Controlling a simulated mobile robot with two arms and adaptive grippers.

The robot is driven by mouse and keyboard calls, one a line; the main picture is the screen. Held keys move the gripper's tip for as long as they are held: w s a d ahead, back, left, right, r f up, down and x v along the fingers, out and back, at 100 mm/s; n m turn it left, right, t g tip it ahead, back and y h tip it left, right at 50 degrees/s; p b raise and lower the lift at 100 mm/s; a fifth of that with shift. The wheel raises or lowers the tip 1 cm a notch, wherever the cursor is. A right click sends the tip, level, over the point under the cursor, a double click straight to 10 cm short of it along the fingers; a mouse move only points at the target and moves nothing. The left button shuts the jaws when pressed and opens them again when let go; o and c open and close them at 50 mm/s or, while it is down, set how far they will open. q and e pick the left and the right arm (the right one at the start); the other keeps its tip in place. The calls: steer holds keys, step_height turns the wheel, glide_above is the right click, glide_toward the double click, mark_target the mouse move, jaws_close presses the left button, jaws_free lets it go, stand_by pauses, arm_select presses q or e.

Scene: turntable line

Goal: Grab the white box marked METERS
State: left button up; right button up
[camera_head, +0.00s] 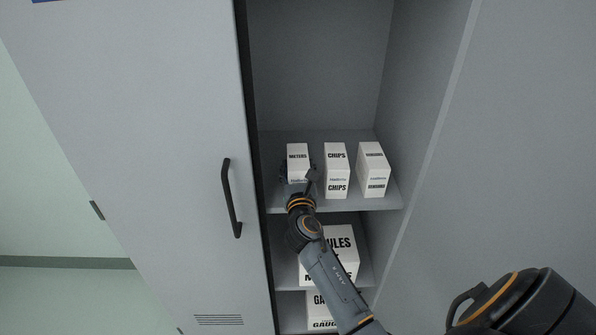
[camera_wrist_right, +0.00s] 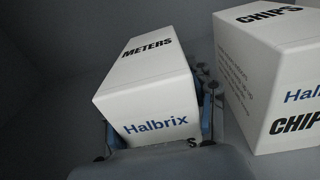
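The white box marked METERS (camera_head: 298,160) stands on the upper shelf, leftmost of three boxes. In the right wrist view the METERS box (camera_wrist_right: 148,85) fills the middle, with "Halbrix" on its front. My right gripper (camera_head: 299,177) reaches in from the front, its fingers on either side of the box. In the wrist view this gripper (camera_wrist_right: 158,128) has a finger close beside each side of the box; contact is hard to see. The fingers look spread, and the box appears to rest on the shelf. The lower front is hidden by the gripper. My left gripper is not in view.
A white CHIPS box (camera_head: 337,170) stands close to the right, with another white box (camera_head: 374,170) beyond it. Lower shelves hold larger white boxes (camera_head: 343,250), partly behind my arm. A cabinet door with a black handle (camera_head: 231,198) is at left. Space above the upper shelf is clear.

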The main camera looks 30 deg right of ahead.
steer(key=c, duration=0.7)
steer(key=shift+c, duration=0.8)
steer(key=shift+r, duration=0.2)
